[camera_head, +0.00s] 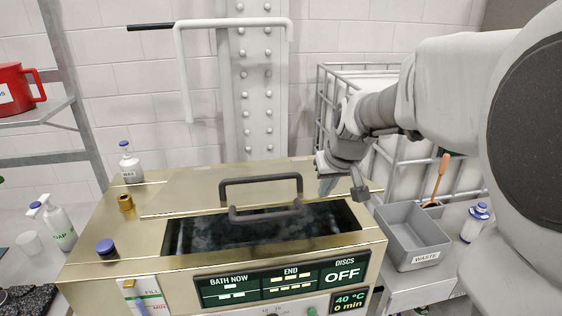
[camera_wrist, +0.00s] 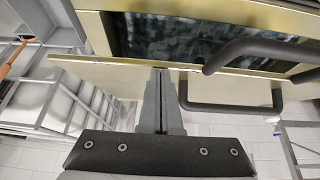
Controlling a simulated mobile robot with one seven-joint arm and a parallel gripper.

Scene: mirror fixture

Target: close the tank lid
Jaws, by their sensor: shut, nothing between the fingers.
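The brass tank (camera_head: 120,268) stands in front of me with a rectangular opening (camera_head: 205,235) showing dark, cloudy liquid. The brass lid (camera_head: 185,200) lies behind the opening, which is uncovered. A dark grey handle (camera_head: 260,180) stands at the lid's front side; a lower dark bar (camera_head: 265,214) crosses the opening's back edge. In the wrist view, the handle (camera_wrist: 235,106) and bar (camera_wrist: 260,45) are right of my fingers. My gripper (camera_head: 358,190) is shut and empty, near the tank's back right corner, right of the handle. It also shows in the wrist view (camera_wrist: 160,75).
A grey waste bin (camera_head: 412,235) and a white bottle (camera_head: 475,222) stand right of the tank. A wire cage (camera_head: 390,150) is behind my arm.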

